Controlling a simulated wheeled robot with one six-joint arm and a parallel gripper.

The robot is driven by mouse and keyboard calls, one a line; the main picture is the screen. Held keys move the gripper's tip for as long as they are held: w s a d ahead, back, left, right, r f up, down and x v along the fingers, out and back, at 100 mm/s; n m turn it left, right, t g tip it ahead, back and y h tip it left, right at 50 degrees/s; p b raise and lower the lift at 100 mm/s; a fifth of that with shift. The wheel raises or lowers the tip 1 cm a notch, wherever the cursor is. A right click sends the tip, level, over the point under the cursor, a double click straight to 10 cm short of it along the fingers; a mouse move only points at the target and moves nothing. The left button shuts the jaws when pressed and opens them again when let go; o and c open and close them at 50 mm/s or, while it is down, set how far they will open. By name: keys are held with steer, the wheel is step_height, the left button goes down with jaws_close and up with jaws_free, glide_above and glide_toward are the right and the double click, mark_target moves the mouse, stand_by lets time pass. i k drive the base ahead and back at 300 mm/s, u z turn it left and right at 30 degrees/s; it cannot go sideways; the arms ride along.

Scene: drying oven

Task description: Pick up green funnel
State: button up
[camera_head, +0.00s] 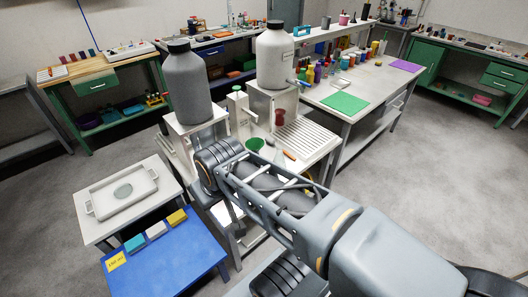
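The green funnel (255,144) sits on the pale bench in the middle of the picture, between the two large bottle stands and just beyond my arm. Only its upper part shows clearly, with its wide rim up. My arm reaches from the lower right towards the bench, and its far joint is just left of and nearer than the funnel. My gripper cannot be made out; the arm links hide that area. No contact with the funnel is visible.
A grey bottle (188,86) and a white bottle (274,56) stand on raised stands near the funnel. A dark red item (280,117) and an orange-handled tool (289,154) are close by. A blue table (165,262) and white tray (123,193) are at left. Open floor lies right.

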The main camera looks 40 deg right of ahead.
mark_target(253, 144)
steer(key=z, duration=1.1)
steer(key=i, duration=0.45)
steer(key=u, duration=4.05)
steer(key=k, duration=1.25)
steer(key=z, duration=0.55)
